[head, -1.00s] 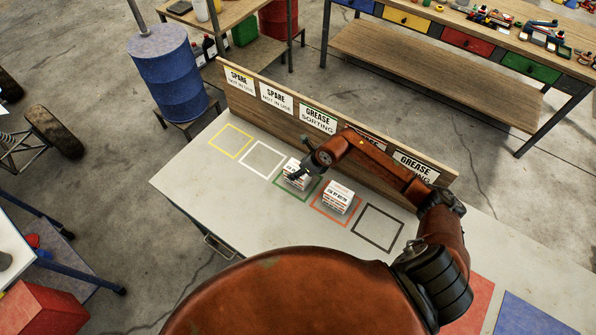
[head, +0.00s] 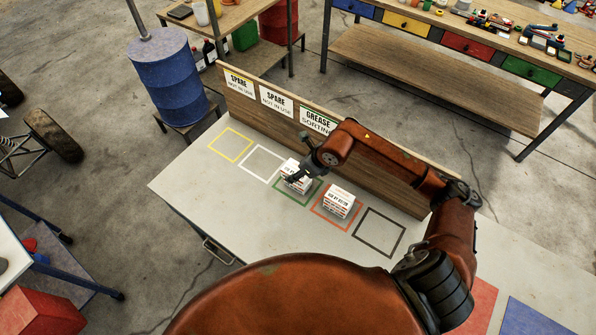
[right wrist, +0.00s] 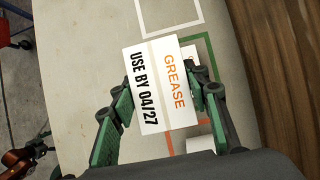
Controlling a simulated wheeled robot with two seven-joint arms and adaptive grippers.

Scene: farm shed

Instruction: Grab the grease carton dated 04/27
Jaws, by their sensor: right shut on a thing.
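A white grease carton (right wrist: 158,84) faces the right wrist camera, printed "GREASE" in orange and "USE BY 04/27" in black. My right gripper (right wrist: 168,92) is shut on it, with one green-padded finger on each side. In the head view this carton (head: 289,168) is at the green outlined square (head: 285,196), with my right gripper (head: 298,175) over it. Another white carton (right wrist: 190,56) shows partly behind the held one in the wrist view. White cartons (head: 340,203) also stand in the red outlined square (head: 318,213). My left gripper is not in view.
Yellow (head: 230,145), white (head: 261,163) and black (head: 379,233) outlined squares on the grey table are empty. A low wooden board (head: 400,162) with signs runs along the table's far edge. A blue barrel (head: 172,78) stands beyond the table's left end.

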